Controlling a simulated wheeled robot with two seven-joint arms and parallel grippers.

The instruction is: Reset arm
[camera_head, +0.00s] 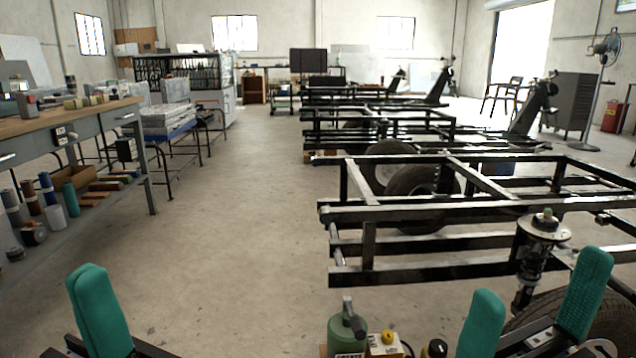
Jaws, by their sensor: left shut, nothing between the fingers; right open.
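My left gripper (100,308) is at the bottom left, with its teal fingers together and nothing between them. It is over bare floor, apart from any object. My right gripper (534,310) is at the bottom right, with its teal fingers spread wide and nothing held. A spring suspension strut (540,240) with a round top plate stands upright on the black vehicle frame (425,210), just beyond the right gripper. Its lower end is partly hidden. I cannot tell how far the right gripper is from the strut.
A green bottle (346,328) and a yellow item (386,345) stand at the bottom centre, between my grippers. A tyre (612,315) lies behind the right gripper. A wooden-topped workbench (60,115) with tools stands at the left. More frames line the right; the middle floor is clear.

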